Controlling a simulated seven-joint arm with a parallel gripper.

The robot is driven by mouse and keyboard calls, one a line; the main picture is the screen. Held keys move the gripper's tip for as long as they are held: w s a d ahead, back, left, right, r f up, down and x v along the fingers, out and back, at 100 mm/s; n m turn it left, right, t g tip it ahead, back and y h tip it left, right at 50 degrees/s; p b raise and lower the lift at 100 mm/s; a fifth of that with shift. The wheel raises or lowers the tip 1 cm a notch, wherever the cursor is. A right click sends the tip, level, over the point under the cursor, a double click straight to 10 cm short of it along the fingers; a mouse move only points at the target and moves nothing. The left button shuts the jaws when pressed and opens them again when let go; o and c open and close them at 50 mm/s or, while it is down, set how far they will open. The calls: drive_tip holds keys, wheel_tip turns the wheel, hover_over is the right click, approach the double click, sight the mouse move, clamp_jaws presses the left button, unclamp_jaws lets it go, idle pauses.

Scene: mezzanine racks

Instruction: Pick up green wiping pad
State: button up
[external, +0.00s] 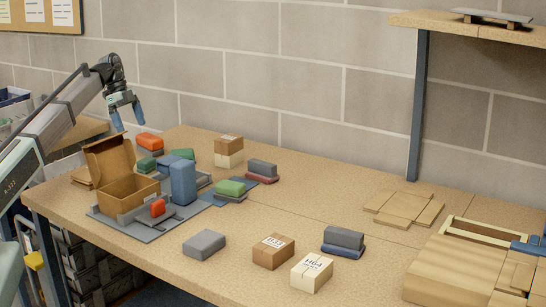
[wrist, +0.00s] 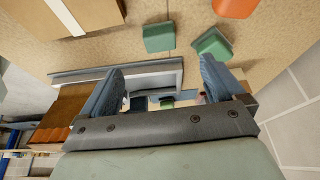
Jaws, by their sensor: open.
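Several green pads lie on the table. A light green pad (external: 231,187) rests on a grey block right of the blue upright block. A dark green pad (external: 146,164) lies behind the open cardboard box, and another green pad (external: 182,154) lies right of it. I cannot tell which is the wiping pad. In the wrist view, two green pads show at the top, one near the middle (wrist: 158,37) and one to its right (wrist: 213,43). My gripper (external: 129,122) is open and empty, above the table's back left edge, apart from all pads.
An open cardboard box (external: 135,190) and a tall blue block (external: 183,183) stand close to the pads. An orange block (external: 149,141) lies near the back edge. Small boxes (external: 273,251) stand at the front.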

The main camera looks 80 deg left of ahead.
sight(145, 159)
drive_tip(key=x, duration=1.3)
drive_tip(key=shift+w+d+f, duration=0.2)
drive_tip(key=shift+w+d, duration=0.1)
drive_tip(key=shift+d, duration=0.1)
drive_tip(key=c, duration=1.1)
